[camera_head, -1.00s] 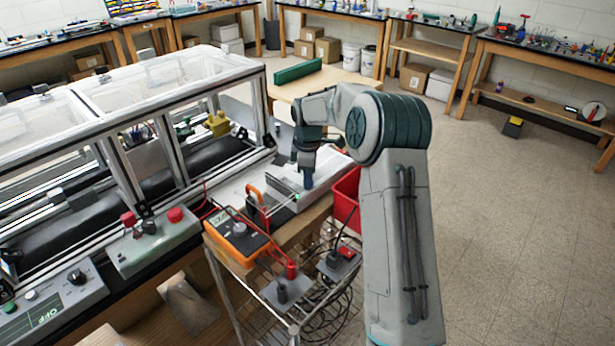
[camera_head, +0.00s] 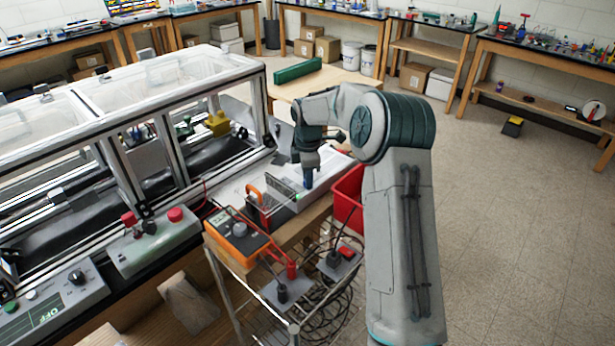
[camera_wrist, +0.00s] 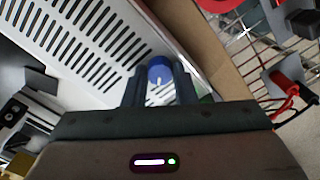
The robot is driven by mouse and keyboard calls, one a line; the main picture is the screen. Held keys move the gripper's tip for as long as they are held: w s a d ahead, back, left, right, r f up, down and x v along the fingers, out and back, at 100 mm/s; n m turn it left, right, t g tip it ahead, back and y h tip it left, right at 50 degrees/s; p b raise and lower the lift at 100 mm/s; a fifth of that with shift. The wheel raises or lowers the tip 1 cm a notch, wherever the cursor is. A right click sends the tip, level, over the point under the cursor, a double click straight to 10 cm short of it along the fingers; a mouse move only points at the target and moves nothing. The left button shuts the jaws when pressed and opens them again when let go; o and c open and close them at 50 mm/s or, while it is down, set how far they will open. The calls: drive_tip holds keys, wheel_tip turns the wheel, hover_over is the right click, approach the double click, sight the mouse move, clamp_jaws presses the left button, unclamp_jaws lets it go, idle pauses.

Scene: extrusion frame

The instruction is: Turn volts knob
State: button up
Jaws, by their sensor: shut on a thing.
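The volts knob looks to be the round blue knob (camera_wrist: 159,72) with a white pointer line, seen in the wrist view on the slotted white power supply box (camera_wrist: 90,35). My gripper (camera_wrist: 160,88) is shut on this knob, with one dark finger on each side of it. In the head view my gripper (camera_head: 307,180) reaches down to the front of the power supply (camera_head: 290,190). The knob is hard to make out there behind the fingers. The knob's label and the display reading cannot be read.
A red bin (camera_head: 349,198) is close to my arm on the right. A clear-walled frame machine (camera_head: 120,130) fills the left. Open floor is at the right.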

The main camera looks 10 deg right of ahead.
drive_tip(key=o, duration=1)
wheel_tip(320, 180, up, 14)
drive_tip(key=b, duration=0.1)
drive_tip(key=shift+b, duration=0.35)
drive_tip(key=shift+f, duration=0.1)
drive_tip(key=shift+s, duration=0.1)
